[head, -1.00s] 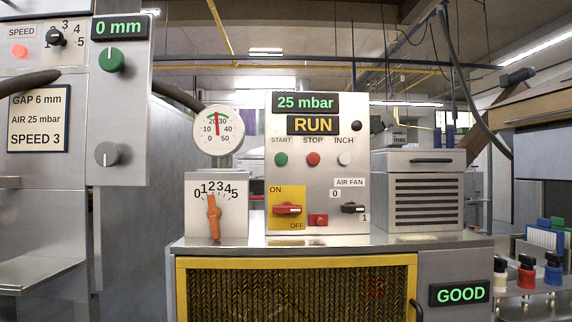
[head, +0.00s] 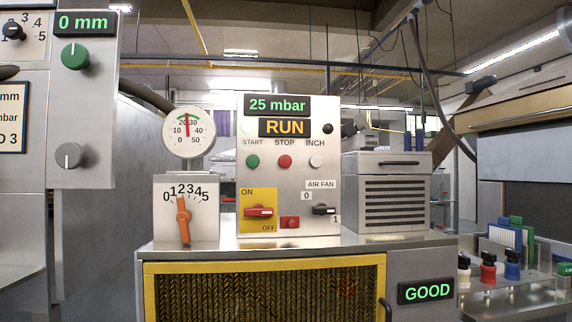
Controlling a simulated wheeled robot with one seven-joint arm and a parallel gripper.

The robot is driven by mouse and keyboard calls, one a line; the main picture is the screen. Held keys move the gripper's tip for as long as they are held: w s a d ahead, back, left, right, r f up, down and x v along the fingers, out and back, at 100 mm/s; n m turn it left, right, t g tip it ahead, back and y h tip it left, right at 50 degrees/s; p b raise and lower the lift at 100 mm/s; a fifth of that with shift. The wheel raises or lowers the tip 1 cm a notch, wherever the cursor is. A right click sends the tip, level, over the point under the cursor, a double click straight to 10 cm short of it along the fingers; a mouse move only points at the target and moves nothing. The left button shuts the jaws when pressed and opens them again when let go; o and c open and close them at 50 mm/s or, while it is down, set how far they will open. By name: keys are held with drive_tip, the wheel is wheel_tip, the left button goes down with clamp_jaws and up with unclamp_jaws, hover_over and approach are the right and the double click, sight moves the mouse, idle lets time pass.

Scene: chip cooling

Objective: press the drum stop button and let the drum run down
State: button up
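The control panel (head: 262,185) stands on the metal cabinet top in the middle of the head view. Its red STOP button (head: 285,161) sits between the green START button (head: 252,161) and the white INCH button (head: 316,161). The amber display (head: 285,127) above reads RUN, and the green display (head: 277,105) over it reads 25 mbar. The drum itself cannot be made out. My gripper is not in view.
A round gauge (head: 187,137) and an orange lever (head: 183,220) on a 0 to 5 scale stand left of the panel. A louvred grey box (head: 391,205) stands right. A GOOD display (head: 427,291) is on the cabinet front. A large grey cabinet fills the left.

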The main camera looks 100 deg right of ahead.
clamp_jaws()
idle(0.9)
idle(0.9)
